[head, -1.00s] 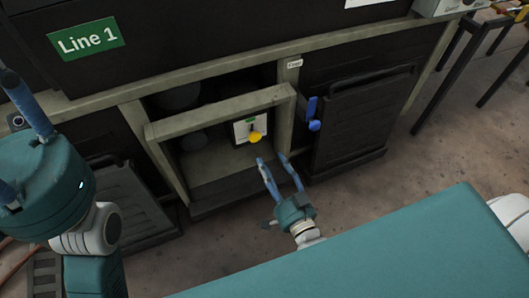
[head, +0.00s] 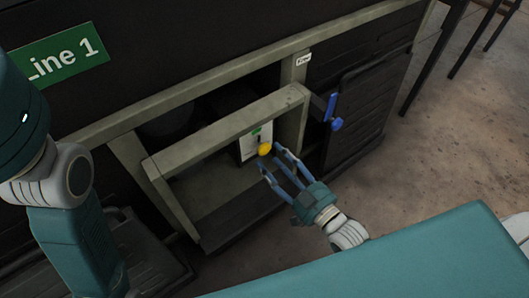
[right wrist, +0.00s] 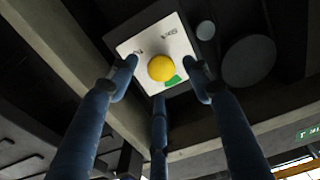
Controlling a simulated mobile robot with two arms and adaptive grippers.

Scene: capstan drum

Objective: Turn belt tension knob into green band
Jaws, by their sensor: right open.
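The yellow belt tension knob (head: 265,149) sits on a white plate (head: 246,148) inside the open bay of the machine. A green band (head: 257,131) shows on the plate just above the knob in the head view. My right gripper (head: 271,158) is open, its blue fingertips close to the knob. In the right wrist view the knob (right wrist: 161,67) shows between the spread fingers, with the green band (right wrist: 174,82) at its lower right. I cannot tell whether any finger touches it.
A beige frame bar (head: 225,130) crosses in front of the bay, close to the fingers. A blue handle (head: 333,112) sticks out right of the bay, beside a dark ribbed panel (head: 366,105).

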